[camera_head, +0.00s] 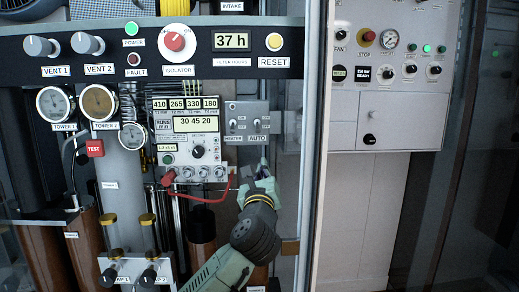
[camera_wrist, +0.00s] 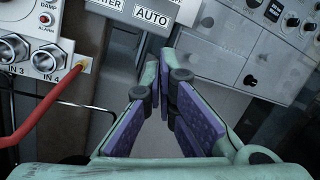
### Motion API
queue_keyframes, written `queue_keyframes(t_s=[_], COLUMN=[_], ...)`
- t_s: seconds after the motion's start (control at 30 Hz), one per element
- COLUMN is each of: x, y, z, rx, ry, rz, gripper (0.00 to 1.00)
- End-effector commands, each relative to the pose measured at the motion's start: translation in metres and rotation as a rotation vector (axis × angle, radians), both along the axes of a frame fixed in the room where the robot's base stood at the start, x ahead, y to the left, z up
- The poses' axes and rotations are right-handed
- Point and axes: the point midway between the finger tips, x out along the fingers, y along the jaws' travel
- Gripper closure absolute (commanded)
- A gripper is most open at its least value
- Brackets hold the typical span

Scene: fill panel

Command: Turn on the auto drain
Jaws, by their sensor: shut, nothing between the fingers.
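A small grey switch plate (camera_head: 247,122) carries two toggle switches, labelled HEATER and AUTO. The AUTO toggle (camera_head: 262,124) is on the right side of the plate. Its lever is too small for me to tell its position. The AUTO label (camera_wrist: 152,17) shows at the top of the wrist view, where the toggle itself is out of frame. My gripper (camera_head: 264,168) is below the AUTO label and apart from the toggle. In the wrist view, the purple-padded fingers of my gripper (camera_wrist: 165,75) come together at the tips with nothing between them.
A meter box (camera_head: 188,135) with a red cable (camera_head: 205,199) plugged in is left of my gripper. A vertical frame post (camera_head: 313,130) stands to the right, with a white panel (camera_head: 390,60) beyond it. Knobs and an isolator (camera_head: 178,42) are above.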

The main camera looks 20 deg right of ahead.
Motion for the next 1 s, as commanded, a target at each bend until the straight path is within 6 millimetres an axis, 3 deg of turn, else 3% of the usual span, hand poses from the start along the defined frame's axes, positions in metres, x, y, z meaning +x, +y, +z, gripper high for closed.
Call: queue_keyframes(t_s=[0.17, 0.53, 0.7, 1.0], x=[0.018, 0.088, 0.08, 0.075], y=[-0.008, -0.039, -0.025, -0.018], z=[0.007, 0.023, 0.044, 0.052], rx=[-0.001, -0.002, -0.003, -0.002], ry=[0.002, 0.002, -0.001, 0.0], rz=[0.0, 0.0, 0.0, -0.001], gripper=[1.0, 1.0, 1.0, 1.0])
